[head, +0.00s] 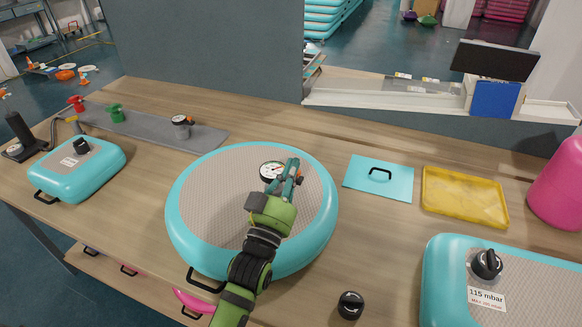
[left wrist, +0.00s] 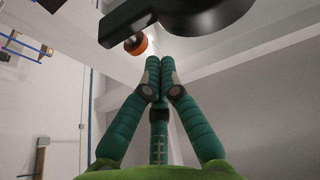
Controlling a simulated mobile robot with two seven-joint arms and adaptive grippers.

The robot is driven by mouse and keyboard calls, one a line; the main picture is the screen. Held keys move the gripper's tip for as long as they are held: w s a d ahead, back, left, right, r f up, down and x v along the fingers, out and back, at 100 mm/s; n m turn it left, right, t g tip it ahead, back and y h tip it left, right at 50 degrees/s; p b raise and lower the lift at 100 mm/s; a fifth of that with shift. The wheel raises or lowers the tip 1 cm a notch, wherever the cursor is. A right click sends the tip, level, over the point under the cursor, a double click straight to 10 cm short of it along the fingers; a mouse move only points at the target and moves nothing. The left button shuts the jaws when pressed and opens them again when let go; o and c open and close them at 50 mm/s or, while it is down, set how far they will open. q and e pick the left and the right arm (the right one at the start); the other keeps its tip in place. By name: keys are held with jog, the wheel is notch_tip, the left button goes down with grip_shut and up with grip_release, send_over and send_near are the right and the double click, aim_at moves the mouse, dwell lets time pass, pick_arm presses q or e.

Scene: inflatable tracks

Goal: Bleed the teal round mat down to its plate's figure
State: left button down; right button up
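The teal round mat (head: 186,236) with a grey-beige top lies on the bench in the middle of the head view. A white-faced gauge (head: 270,171) stands on its top; the needle reading is too small to tell. My left gripper (head: 290,170) is over the mat beside the gauge, its arm crossing the mat's front. In the left wrist view its green fingers (left wrist: 159,68) meet at the tips with nothing seen between them. The dark gauge body (left wrist: 195,22) and an orange knob (left wrist: 136,44) show just beyond the tips. No figure plate shows on this mat; my arm covers part of it.
A teal mat (head: 436,270) at right has a black valve cap (head: 487,263) and a plate (head: 486,299) reading 115 mbar. A black knob (head: 351,304), teal lid (head: 378,190), yellow tray (head: 465,197) and pink cylinder (head: 560,185) stand nearby. A small teal mat (head: 85,182) lies left.

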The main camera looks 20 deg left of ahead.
aim_at(281, 186)
pick_arm(q)
jog(key=shift+f, duration=0.45)
notch_tip(281, 186, down, 2)
jog(key=shift+s+f+b, duration=0.1)
jog(key=shift+f+b, duration=0.15)
jog(key=shift+b, duration=0.55)
jog(key=shift+f, duration=0.2)
dwell(0.8)
jog(key=shift+r, duration=0.1)
dwell(2.5)
